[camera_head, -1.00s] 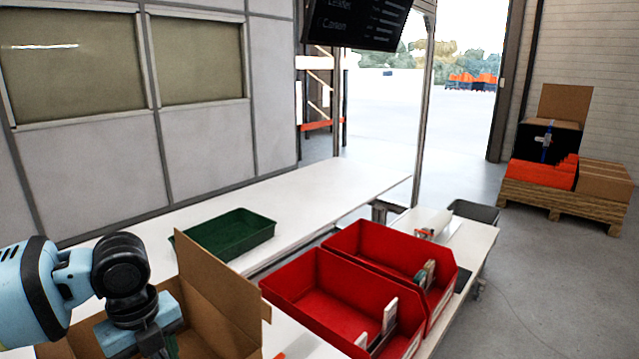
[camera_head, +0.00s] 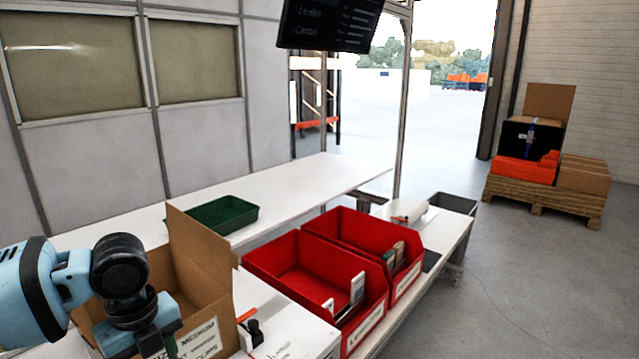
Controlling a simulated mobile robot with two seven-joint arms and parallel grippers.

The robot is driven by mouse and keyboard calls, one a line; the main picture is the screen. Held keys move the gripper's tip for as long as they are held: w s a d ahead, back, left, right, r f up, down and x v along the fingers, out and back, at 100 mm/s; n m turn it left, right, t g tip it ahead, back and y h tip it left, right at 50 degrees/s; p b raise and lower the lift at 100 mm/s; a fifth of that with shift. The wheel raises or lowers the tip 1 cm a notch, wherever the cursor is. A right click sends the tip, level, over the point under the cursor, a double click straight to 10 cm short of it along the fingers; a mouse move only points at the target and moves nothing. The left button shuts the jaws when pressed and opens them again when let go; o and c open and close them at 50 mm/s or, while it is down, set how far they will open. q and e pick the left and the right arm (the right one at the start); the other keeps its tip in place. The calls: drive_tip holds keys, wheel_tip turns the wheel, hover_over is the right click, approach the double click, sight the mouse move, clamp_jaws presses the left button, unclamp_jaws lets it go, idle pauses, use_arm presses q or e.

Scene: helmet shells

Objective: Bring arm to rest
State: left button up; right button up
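My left arm comes in from the left edge, and its gripper (camera_head: 150,340) points down at the near side of an open cardboard box (camera_head: 205,265). The gripper's fingers are mostly cut off by the bottom edge, so I cannot see whether they are open or what they may hold. A bit of green shows by the fingers at the bottom edge. My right gripper is not in view. No helmet shell can be made out.
Two red bins (camera_head: 290,262) stand side by side right of the box on the white table. A green tray (camera_head: 222,215) lies behind the box. A grey bin (camera_head: 453,203) stands at the table's far right end. A loaded pallet (camera_head: 545,196) sits on the floor.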

use_arm(q)
drive_tip(key=s+d+f+n+t+h, duration=0.25)
drive_tip(key=d+f+n+h, duration=0.2)
drive_tip(key=d+f, duration=0.55)
drive_tip(key=s+d+f+n+t+h, duration=0.2)
drive_tip(key=d+f+n+t+h, duration=0.3)
drive_tip(key=d+f, duration=0.55)
drive_tip(key=s+a+f+n+t+y, duration=0.1)
drive_tip(key=s+a+f+n+y, duration=0.2)
drive_tip(key=s+a+f+n, duration=0.3)
drive_tip(key=s+a+f+n+y, duration=0.4)
drive_tip(key=s+a+f+n, duration=0.2)
drive_tip(key=s, duration=0.7)
drive_tip(key=shift+a+f+n+t, duration=0.15)
drive_tip(key=shift+a+n+t, duration=0.2)
drive_tip(key=shift+a+n, duration=0.85)
drive_tip(key=shift+d+y, duration=0.1)
drive_tip(key=shift+y, duration=0.15)
